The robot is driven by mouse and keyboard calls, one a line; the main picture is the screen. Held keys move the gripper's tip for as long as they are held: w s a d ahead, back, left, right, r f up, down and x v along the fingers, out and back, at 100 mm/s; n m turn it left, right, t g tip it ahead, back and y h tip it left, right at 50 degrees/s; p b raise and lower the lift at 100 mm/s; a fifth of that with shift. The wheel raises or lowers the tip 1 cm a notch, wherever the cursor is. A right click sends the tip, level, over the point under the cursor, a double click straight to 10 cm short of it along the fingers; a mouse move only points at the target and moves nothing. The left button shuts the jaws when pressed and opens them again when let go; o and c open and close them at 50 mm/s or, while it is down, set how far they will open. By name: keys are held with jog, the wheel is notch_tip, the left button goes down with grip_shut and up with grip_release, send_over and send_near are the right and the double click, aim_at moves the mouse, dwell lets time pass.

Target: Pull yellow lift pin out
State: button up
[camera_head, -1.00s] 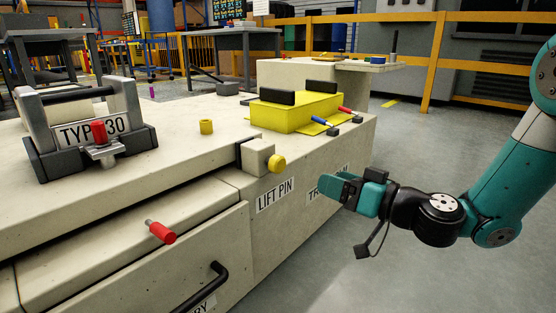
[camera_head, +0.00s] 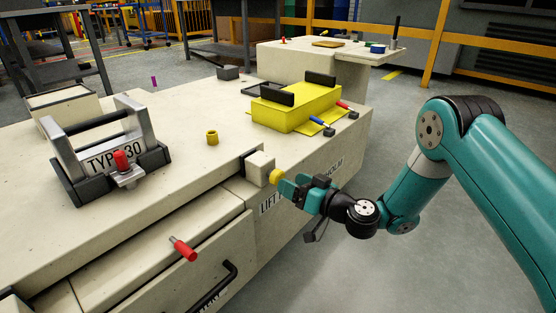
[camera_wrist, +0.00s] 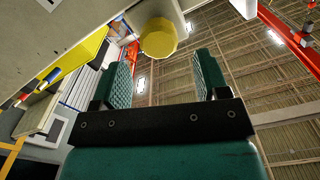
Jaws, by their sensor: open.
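The yellow lift pin (camera_head: 276,177) is a round knob on the side of a small cream block (camera_head: 260,167) at the bench edge, above the LIFT PIN label. It also shows in the wrist view as a yellow knob (camera_wrist: 158,38), ahead of the fingertips and between their lines. My gripper (camera_head: 285,184) is at the knob's right in the head view. In the wrist view my gripper (camera_wrist: 163,75) is open with nothing between its two green-padded fingers. Its near body partly covers the LIFT PIN label (camera_head: 268,203).
A yellow box (camera_head: 290,112) with black handles stands behind the pin on the bench (camera_head: 185,195). The floor at right is clear.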

aim_at(278, 175)
jog(key=b+x, duration=0.1)
jog(key=x, duration=0.3)
jog(key=shift+w+a+f, duration=0.1)
jog(key=shift+w+a, duration=0.1)
jog(key=shift+a, duration=0.05)
jog(key=shift+w+a+b, duration=0.3)
jog(key=shift+w+a, duration=0.1)
